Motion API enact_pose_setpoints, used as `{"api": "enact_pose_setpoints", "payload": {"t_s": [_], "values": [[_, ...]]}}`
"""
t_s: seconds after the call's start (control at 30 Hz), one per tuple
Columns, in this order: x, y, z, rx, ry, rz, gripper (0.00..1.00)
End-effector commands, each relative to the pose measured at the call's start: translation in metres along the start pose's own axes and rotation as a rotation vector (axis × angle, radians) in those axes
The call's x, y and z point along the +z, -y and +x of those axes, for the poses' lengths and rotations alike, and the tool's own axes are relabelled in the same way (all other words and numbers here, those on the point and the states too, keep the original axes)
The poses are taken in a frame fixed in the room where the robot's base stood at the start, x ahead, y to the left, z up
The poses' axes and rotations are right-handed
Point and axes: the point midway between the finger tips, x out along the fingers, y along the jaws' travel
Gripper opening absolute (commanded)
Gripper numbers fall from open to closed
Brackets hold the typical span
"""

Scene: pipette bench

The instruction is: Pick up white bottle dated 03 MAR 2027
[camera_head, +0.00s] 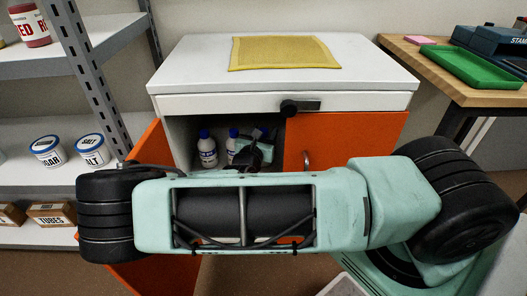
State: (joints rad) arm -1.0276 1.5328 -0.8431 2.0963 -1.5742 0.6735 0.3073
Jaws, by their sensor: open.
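The left bottle (207,150) shows almost whole. The right bottle (232,147) stands beside it, its lower part partly hidden. Both labels are too small to read, so I cannot tell which one bears 03 MAR 2027. My gripper (256,150) is at the cabinet opening, just right of the right bottle, and is mostly hidden behind my arm. It is open. I cannot tell whether it touches the bottle.
The white cabinet (190,65) has a yellow mat (284,52) on top. Its left orange door (150,148) is swung open; the right orange door (345,130) is shut. Metal shelving (85,75) stands left. A wooden desk (440,68) with a green tray (472,68) is right.

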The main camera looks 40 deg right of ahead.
Motion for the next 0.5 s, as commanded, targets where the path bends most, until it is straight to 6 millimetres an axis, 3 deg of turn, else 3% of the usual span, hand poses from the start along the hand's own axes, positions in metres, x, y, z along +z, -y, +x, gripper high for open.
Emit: {"api": "enact_pose_setpoints", "payload": {"t_s": [0.17, 0.37, 0.5], "values": [[0.0002, -0.0003, -0.0001, 0.001, 0.0, 0.001, 0.51], [0.0001, -0.0003, -0.0003, 0.001, -0.001, 0.001, 0.0], [0.0007, -0.0003, -0.0003, 0.0, 0.001, 0.001, 0.0]]}}
